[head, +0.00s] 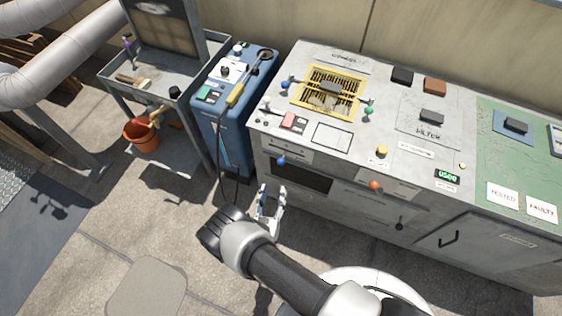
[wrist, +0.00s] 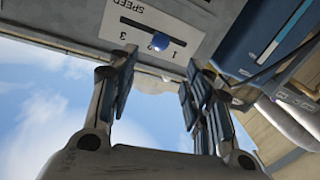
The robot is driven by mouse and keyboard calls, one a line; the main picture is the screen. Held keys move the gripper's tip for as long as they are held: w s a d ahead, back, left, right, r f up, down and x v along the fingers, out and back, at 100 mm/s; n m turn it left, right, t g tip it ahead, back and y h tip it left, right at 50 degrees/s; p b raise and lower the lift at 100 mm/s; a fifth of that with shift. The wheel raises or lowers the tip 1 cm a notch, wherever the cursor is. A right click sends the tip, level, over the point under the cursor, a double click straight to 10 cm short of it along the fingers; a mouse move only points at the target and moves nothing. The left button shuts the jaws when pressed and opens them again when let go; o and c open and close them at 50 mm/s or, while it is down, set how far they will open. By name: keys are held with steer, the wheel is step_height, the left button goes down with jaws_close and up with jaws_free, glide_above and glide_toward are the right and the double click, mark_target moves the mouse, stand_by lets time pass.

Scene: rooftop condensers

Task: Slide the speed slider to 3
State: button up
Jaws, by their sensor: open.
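The speed slider is a round blue knob (wrist: 160,41) on a dark slot in a pale panel marked SPEED (wrist: 128,20), with numbers 3, 2 and 1. The knob sits near the middle of the slot, closest to the 2, which it partly hides. In the head view the blue knob (head: 281,160) is on the bench's upper front face, at its left end. My gripper (head: 271,203) is open and empty, below and in front of the knob. In the wrist view its fingers (wrist: 161,67) are apart, with the knob between and beyond them, not visibly touched.
The grey bench (head: 300,205) has an orange knob (head: 375,185) and a dark handle (head: 448,238) on its front. A blue machine (head: 215,135) with a hanging cable stands close left. A cart (head: 110,80) and an orange bucket (head: 141,134) are farther left. Paved floor in front is open.

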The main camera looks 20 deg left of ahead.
mark_target(281, 161)
steer(key=w+b, duration=0.1)
steer(key=w, duration=0.3)
steer(key=w+a+b, duration=0.1)
steer(key=w, duration=0.4)
steer(key=w+b, duration=0.1)
steer(key=w, duration=0.3)
steer(key=shift+w+a, duration=0.3)
jaws_close()
